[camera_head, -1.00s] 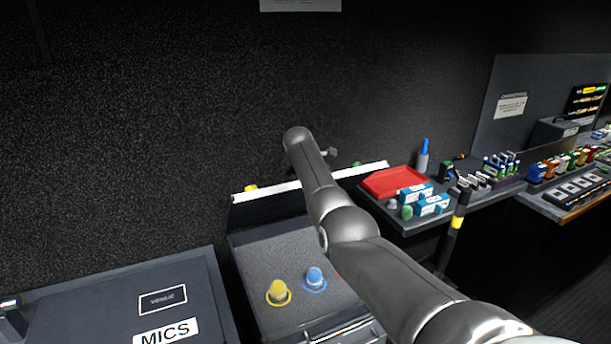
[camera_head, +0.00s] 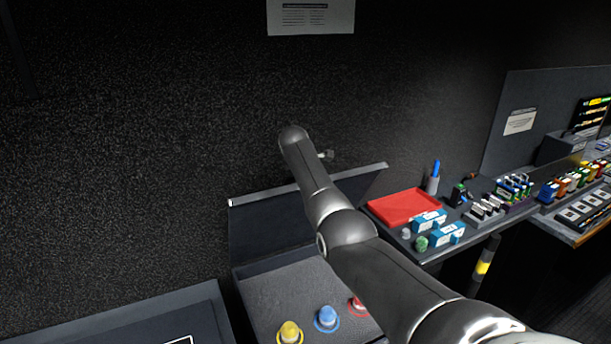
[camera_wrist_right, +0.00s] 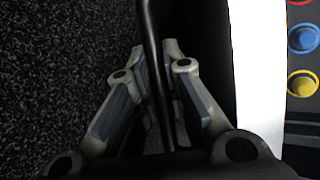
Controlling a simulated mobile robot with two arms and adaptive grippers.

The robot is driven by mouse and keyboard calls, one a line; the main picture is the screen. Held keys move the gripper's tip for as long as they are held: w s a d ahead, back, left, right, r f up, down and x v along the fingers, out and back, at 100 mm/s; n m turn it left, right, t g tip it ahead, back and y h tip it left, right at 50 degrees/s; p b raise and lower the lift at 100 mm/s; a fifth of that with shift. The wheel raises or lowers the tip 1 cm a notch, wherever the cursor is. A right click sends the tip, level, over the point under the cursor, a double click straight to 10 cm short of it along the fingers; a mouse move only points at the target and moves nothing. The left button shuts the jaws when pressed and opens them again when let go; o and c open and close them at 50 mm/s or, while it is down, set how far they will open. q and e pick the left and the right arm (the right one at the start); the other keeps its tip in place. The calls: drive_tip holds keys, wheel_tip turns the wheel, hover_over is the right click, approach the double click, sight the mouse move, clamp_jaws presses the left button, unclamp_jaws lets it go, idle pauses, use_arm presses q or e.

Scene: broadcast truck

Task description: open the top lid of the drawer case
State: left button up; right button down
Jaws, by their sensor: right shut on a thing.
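The drawer case (camera_head: 262,292) stands in front of me in the head view, its top dark and speckled. Its lid (camera_head: 262,228) is raised at the back by the wall, its dark inner face towards me and a pale strip along its top edge. My right arm crosses in front of the lid, and the right gripper is hidden there. In the right wrist view the right gripper (camera_wrist_right: 158,62) is shut on a thin black bar, seemingly the lid's handle (camera_wrist_right: 151,30). The lid's white edge (camera_wrist_right: 258,75) runs beside it. My left gripper is out of view.
Yellow (camera_head: 289,332), blue (camera_head: 326,319) and red (camera_head: 357,306) knobs sit on the case top. A speckled dark wall (camera_head: 130,120) is close behind the lid. At right, a desk holds a red tray (camera_head: 404,206) and blue-white boxes (camera_head: 447,236).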

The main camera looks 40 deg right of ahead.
drive_tip(key=shift+s+f, duration=0.1)
drive_tip(key=shift+f, duration=0.1)
drive_tip(key=c, duration=1.5)
unclamp_jaws()
